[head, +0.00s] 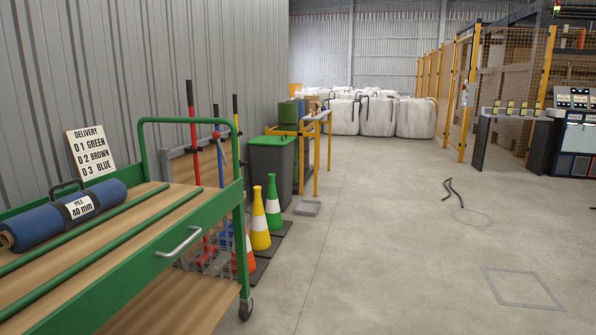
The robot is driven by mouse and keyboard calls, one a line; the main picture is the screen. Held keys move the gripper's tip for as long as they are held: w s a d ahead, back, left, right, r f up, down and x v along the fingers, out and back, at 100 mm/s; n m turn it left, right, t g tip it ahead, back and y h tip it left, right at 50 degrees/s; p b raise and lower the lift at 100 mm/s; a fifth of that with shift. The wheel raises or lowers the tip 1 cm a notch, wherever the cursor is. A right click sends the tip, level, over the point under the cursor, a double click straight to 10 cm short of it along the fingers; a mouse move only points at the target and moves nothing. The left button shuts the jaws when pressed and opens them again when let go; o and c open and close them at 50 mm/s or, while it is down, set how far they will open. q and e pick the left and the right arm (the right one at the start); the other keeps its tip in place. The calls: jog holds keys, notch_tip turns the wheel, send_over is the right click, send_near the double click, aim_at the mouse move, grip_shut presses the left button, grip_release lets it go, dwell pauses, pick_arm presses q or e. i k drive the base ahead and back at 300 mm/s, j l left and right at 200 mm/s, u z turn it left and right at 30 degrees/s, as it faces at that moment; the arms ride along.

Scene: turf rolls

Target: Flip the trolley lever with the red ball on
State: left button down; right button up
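A green trolley (212,193) with wooden shelves stands at the left. The lever looks close to upright with a slight tilt. Neither of my grippers is in view.
A blue turf roll (40,228) and a delivery sign (91,151) are on the trolley. Coloured cones (260,222) and a green-lidded bin (272,165) stand behind its far end. Loose black strips (452,190) lie on the otherwise open floor to the right.

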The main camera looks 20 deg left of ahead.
aim_at(216, 135)
jog(key=i+l+u, duration=0.25)
jog(key=i, duration=0.2)
jog(key=i+l+u, duration=0.25)
jog(key=i, duration=0.2)
